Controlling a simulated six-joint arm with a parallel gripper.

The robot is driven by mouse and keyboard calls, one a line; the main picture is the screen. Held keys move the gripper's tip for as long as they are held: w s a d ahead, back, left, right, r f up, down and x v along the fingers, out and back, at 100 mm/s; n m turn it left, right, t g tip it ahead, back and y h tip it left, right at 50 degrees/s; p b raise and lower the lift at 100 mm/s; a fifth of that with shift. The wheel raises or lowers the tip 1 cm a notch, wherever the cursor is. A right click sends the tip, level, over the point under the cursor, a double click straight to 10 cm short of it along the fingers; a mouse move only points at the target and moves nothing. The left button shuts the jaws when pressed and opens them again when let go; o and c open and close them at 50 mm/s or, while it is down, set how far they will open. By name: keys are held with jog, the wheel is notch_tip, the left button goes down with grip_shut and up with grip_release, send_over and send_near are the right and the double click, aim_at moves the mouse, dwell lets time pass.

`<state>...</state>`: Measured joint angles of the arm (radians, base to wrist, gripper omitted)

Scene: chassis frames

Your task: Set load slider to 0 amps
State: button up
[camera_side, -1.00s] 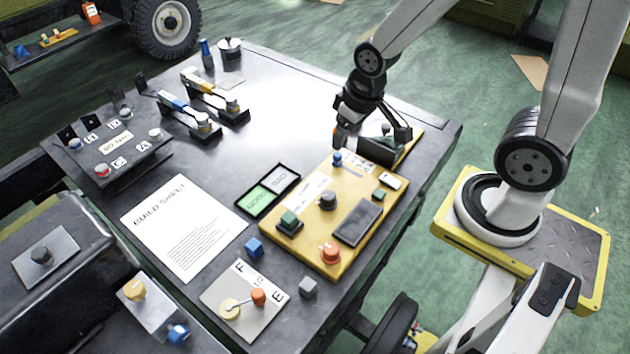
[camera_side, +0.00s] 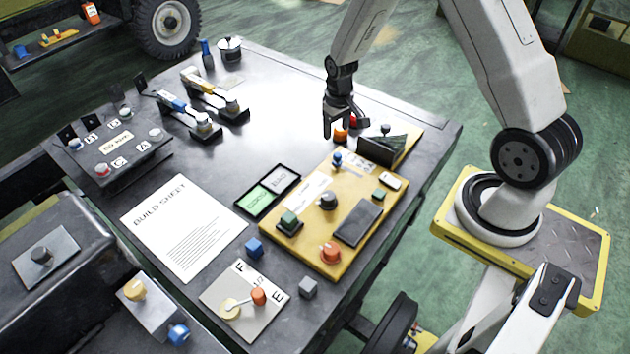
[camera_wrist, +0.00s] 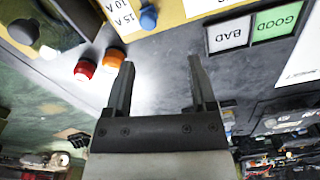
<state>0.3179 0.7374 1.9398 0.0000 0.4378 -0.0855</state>
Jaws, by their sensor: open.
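The yellow panel (camera_side: 335,262) lies on the dark table. A blue knob (camera_side: 337,159) stands near its far end, beside a white scale strip (camera_side: 360,161). In the wrist view, the blue knob (camera_wrist: 148,17) is beside the "15 A" label (camera_wrist: 125,19), with "10 A" farther up; I take it as the load slider. A 0 mark is not readable. My gripper (camera_side: 343,132) is open and empty, over the table beyond the panel's far end. In the wrist view its fingers (camera_wrist: 161,64) point toward bare table, apart from the knob.
A red button (camera_wrist: 85,70) and an orange button (camera_wrist: 114,57) stand beside my left finger in the wrist view. A dark wedge-shaped box (camera_side: 385,145) sits at the panel's far corner. A GOOD/BAD tray (camera_side: 267,190) lies left of the panel.

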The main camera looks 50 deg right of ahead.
aim_at(338, 154)
jog(key=d+f, duration=0.2)
jog(key=shift+w+f, duration=0.2)
jog(key=shift+f, duration=0.1)
jog(key=shift+f, duration=0.1)
jog(key=shift+f, duration=3.8)
grip_shut()
